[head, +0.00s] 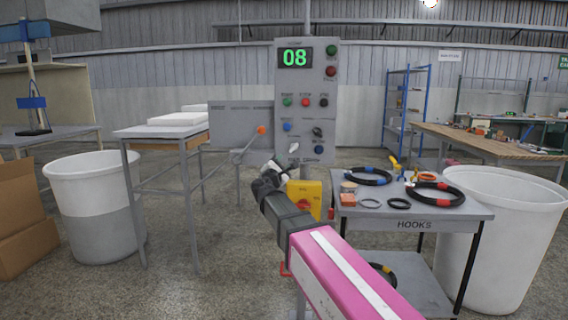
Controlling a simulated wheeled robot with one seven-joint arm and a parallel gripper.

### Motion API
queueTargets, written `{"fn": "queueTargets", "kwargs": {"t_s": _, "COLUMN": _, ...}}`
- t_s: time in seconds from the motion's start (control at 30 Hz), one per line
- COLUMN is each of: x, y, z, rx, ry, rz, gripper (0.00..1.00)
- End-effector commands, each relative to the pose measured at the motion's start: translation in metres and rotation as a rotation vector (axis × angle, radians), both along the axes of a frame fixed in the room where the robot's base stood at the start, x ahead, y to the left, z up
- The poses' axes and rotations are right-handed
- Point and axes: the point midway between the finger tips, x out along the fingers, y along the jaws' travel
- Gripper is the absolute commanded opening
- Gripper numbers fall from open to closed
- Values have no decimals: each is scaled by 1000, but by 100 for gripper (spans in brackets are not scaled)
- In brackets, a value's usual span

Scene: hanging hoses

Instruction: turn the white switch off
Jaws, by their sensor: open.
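The grey control panel (305,90) stands upright in the middle of the head view, with a green "08" display at its top. A small white switch (293,148) sits low on the panel's face. Its exact setting is too small to tell. My gripper (272,170) is open and empty, just below and to the left of the white switch. I cannot tell whether it touches the panel.
A yellow box with a red knob (305,197) is below the panel. An orange-tipped lever (261,130) sticks out at left. The hooks cart (400,212) with hoses stands right, beside a white bin (505,235). Another bin (95,205) and a table (165,131) are left.

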Motion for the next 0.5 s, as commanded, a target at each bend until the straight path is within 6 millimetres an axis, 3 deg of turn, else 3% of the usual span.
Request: {"fn": "queueTargets", "kwargs": {"t_s": 0.5, "x": 8, "y": -4, "z": 4, "rx": -1, "ry": -1, "rz": -2, "gripper": 40}}
